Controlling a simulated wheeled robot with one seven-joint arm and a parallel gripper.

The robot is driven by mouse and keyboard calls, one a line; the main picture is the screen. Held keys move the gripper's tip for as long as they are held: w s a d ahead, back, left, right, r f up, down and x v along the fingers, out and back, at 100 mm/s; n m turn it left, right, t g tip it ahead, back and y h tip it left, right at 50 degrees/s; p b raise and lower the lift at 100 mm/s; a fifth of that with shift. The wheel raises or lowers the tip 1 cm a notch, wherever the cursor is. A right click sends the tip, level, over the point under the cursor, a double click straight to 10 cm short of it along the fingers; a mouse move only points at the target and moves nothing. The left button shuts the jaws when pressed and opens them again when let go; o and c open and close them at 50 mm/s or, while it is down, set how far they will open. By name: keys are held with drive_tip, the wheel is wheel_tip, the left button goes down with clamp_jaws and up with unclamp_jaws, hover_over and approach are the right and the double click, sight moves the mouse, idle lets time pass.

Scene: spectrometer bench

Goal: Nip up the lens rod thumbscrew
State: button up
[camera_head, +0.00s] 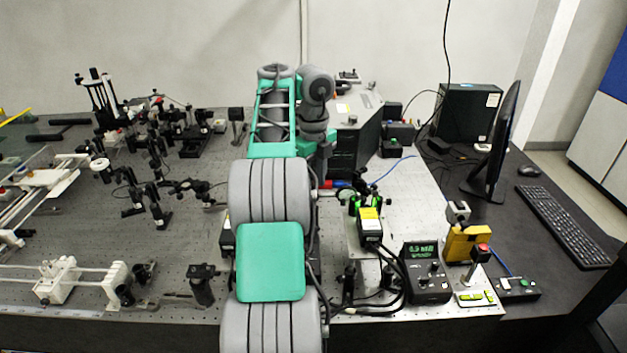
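My green and grey arm rises through the middle of the view and bends downward at its far end. The dark end of my gripper (325,168) points down over the bench, just left of a small red and blue item (336,184). Its fingers are too small and too hidden by my arm to show whether they are open or hold anything. I cannot pick out the lens rod thumbscrew. Several black post-mounted optics stand left of my arm, among them a mount (190,190) near it. A lens or its rod cannot be told apart there.
A grey instrument box (358,110) stands behind my gripper. To the right are a yellow-labelled device (370,222), a controller with a green display (425,272), a yellow box (466,243), a monitor (492,150) and a keyboard (562,225). Bare breadboard (415,205) shows right of centre.

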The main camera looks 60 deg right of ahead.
sight(313, 185)
wheel_tip(313, 185, up, 8)
drive_tip(key=p, duration=0.6)
drive_tip(key=shift+f, duration=0.1)
